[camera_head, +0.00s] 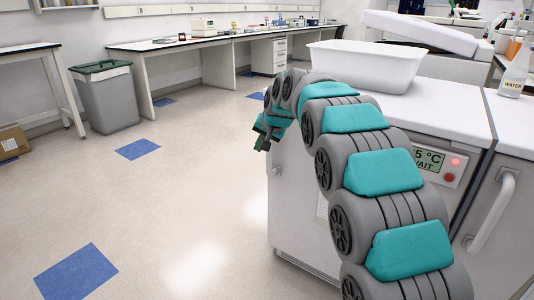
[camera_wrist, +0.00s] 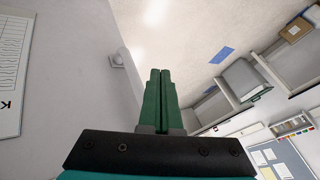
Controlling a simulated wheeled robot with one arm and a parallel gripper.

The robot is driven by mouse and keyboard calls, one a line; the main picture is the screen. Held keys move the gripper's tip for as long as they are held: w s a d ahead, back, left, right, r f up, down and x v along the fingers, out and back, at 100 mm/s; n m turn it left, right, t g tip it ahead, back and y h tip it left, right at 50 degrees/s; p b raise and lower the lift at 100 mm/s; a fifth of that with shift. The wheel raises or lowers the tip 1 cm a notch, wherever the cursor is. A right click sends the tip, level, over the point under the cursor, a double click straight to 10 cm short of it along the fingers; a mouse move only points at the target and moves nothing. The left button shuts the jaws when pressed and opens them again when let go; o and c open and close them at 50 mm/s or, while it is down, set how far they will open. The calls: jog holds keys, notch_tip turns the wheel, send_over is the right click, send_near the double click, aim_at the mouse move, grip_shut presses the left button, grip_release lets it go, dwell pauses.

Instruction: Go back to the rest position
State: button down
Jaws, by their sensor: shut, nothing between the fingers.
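My gripper (camera_head: 264,143) is at the end of my arm, which reaches forward and bends down beside the left edge of a white machine (camera_head: 300,222). In the wrist view, my gripper (camera_wrist: 159,75) shows its two green fingers side by side, closed together with nothing between them. The fingertips are over open floor, near the white machine's side wall. The wrist view is tilted, with the room turned on its side.
A white tub (camera_head: 365,66) stands on the machine's top. A display panel (camera_head: 428,160) is partly behind my arm. A grey bin (camera_head: 106,97) stands at the left. A long bench (camera_head: 190,42) runs along the back. The floor (camera_head: 200,180) at left is clear.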

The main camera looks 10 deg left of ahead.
jog(key=s+d+f+g+h, duration=0.2)
jog(key=s+d+g+h, duration=0.1)
jog(key=s+d, duration=1.8)
jog(key=s+d+f+g, duration=0.1)
jog(key=s+d+f, duration=0.2)
jog(key=s, duration=0.7)
jog(key=s+d+f+g+h, duration=0.1)
jog(key=s+d+f+g, duration=0.1)
jog(key=s, duration=0.9)
jog(key=s+d+f+n+g, duration=0.1)
jog(key=s+d+f, duration=0.3)
jog(key=s, duration=0.7)
jog(key=shift+d+f+h, duration=0.2)
jog(key=shift+d+h, duration=0.2)
jog(key=shift+d, duration=0.55)
